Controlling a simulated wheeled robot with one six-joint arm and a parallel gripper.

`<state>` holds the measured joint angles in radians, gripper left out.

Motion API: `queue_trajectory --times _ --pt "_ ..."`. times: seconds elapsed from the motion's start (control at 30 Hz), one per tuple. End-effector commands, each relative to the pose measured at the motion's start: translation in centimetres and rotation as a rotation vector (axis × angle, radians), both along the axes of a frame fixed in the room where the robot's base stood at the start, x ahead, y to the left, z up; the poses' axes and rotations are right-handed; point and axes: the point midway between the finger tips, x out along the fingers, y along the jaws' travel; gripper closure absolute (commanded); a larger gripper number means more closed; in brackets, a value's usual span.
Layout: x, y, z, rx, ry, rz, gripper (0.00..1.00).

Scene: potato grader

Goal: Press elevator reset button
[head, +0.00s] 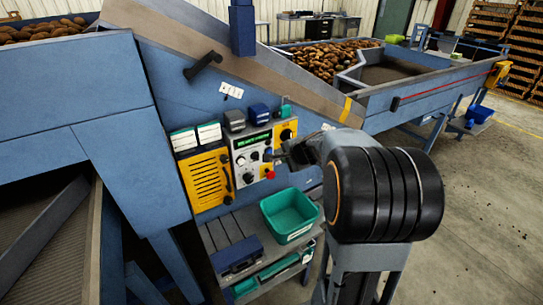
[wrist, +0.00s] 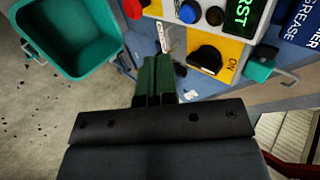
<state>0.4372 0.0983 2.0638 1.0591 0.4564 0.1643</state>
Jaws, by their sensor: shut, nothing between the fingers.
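The control panel (head: 245,150) is a pale plate with a green-lit display, round buttons and yellow side plates. In the wrist view a blue button (wrist: 188,12), a black button (wrist: 214,16) and a red button (wrist: 133,8) show at the top edge, beside the green display (wrist: 240,10). No label that I can read says which is the elevator reset. In the head view my gripper (head: 274,156) is just right of the buttons; contact cannot be told.
A black rotary knob (wrist: 206,58) on yellow lies close right of my fingertips. A teal bin (head: 290,214) sits on a shelf below the panel. A yellow grille box (head: 206,180) is left of it. Open floor (head: 485,210) lies to the right.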

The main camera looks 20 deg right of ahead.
Motion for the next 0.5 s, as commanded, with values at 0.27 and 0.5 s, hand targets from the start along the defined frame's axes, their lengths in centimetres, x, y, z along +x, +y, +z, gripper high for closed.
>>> queue_trajectory --times 0.27,0.5 --pt "3.9 0.5 -3.8 0.0 0.003 0.002 1.0" --pt "6.8 0.8 -3.7 -0.001 0.002 0.002 1.0"
